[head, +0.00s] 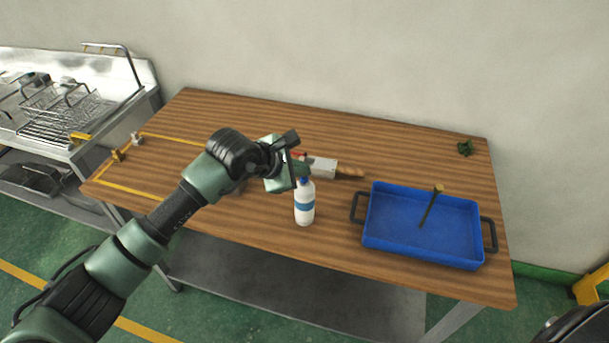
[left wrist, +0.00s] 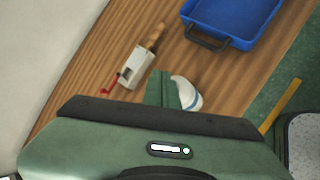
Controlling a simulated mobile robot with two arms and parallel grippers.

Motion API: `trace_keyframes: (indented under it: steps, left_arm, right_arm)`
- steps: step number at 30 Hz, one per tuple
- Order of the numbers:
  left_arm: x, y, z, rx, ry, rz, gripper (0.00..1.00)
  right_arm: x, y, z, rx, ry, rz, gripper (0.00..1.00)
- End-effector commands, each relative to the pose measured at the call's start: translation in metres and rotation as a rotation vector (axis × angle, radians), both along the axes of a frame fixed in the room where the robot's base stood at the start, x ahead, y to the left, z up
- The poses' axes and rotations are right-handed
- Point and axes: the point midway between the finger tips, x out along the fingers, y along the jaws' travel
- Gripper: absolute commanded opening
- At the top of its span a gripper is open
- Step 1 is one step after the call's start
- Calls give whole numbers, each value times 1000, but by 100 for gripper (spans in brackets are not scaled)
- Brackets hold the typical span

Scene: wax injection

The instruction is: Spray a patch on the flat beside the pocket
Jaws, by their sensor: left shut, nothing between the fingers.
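A white spray bottle (head: 305,205) with a blue band stands upright near the table's front edge; the left wrist view shows it (left wrist: 188,93) partly hidden by a green finger. My left gripper (head: 298,167) is shut and empty, at the bottle's top in the head view; I cannot tell whether they touch. Behind the bottle lies a pale metal block (head: 322,167) with a wooden handle (head: 350,172). In the left wrist view the block (left wrist: 136,68) shows a small dark opening and a red piece beside it. No pocket is clearly identifiable. My right gripper is not in view.
A blue tray (head: 368,228) with black handles stands at the right, a stick (head: 431,207) in it. A small green object (head: 465,147) lies at the back right. Yellow tape (head: 110,172) marks the left side. A metal sink (head: 120,98) adjoins at left.

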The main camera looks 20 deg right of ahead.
Motion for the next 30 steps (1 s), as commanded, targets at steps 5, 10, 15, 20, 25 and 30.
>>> trace_keyframes:
  steps: [5, 10, 15, 20, 25, 30]
  left_arm:
    - [0, 0, 7, 0, -1, -1, 0]
    - [0, 0, 7, 0, 0, 0, 0]
    - [0, 0, 13, -1, -1, -1, 0]
    - [0, 0, 30, 0, -2, -1, 0]
    - [0, 0, 47, -1, -3, -1, 0]
    - [0, 0, 62, 0, -1, 0, 0]
  right_arm:
    - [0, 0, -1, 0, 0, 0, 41]
    - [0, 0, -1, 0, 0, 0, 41]
    - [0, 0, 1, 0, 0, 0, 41]
    - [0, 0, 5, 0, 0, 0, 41]
    - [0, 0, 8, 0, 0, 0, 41]
    - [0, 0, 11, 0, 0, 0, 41]
